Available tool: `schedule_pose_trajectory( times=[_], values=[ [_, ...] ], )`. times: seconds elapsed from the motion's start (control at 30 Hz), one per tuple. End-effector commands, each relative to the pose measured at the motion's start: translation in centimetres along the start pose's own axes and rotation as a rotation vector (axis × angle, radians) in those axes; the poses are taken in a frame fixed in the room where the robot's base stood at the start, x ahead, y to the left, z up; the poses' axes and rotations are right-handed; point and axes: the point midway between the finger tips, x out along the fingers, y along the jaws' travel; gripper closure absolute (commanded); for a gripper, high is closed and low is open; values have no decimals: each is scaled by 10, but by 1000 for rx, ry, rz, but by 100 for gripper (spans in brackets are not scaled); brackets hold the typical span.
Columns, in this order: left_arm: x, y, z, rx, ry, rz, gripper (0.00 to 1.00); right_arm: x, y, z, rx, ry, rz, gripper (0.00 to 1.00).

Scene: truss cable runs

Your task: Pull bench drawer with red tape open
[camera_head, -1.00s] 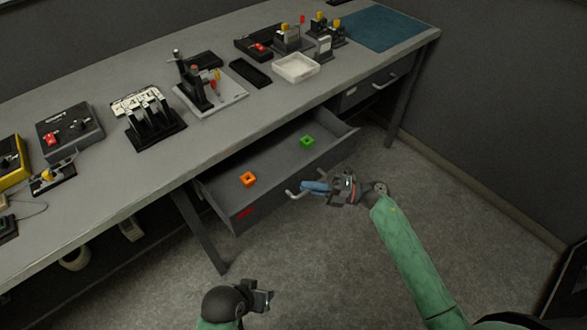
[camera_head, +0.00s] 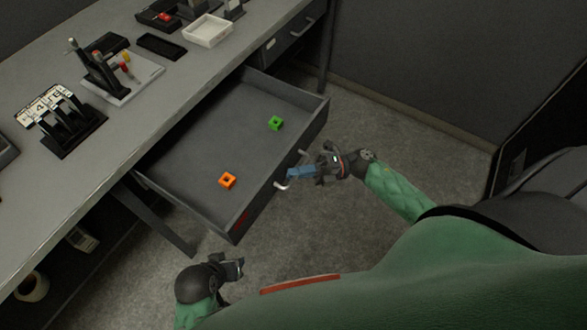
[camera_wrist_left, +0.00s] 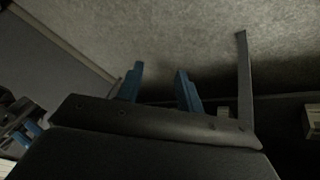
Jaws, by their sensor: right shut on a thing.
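The bench drawer (camera_head: 190,206) with red tape (camera_head: 241,219) on its front stands pulled well out from under the bench.
The grey bench top (camera_head: 135,125) carries a white tray (camera_head: 208,31), a rack of black holders (camera_head: 60,122) and other fixtures. A second closed drawer (camera_head: 293,36) is at the far right. A bench leg (camera_head: 160,220) stands left of the open drawer. Floor in front is clear.

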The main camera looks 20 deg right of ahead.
Motion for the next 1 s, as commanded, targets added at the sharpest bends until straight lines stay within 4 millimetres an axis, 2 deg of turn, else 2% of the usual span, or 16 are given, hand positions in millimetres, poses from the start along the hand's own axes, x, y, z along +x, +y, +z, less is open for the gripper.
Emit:
schedule_pose_trajectory(
  times=[0.23,0.27,0.37,0.63,0.77,0.83,0.9,1.0],
  values=[
    [0,0,-1,0,1,0,64,-1,0,1,0,-1,-1,100],
    [0,0,-1,1,2,0,64,0,0,1,0,-1,-1,85],
    [-1,0,-2,1,4,-1,64,0,0,1,0,-1,-1,68],
    [-2,0,-4,1,8,-1,64,-1,0,0,0,-1,-1,68],
    [1,-1,-4,1,14,-1,64,-8,-2,0,0,-1,-3,68],
    [8,-2,-2,1,21,-1,64,-17,-3,0,1,-1,-4,68],
    [28,-6,5,-4,25,-3,64,-28,-3,0,1,-1,-4,68],
    [42,-8,10,-5,38,-4,64,-44,-3,0,2,-1,-4,68]
  ],
)
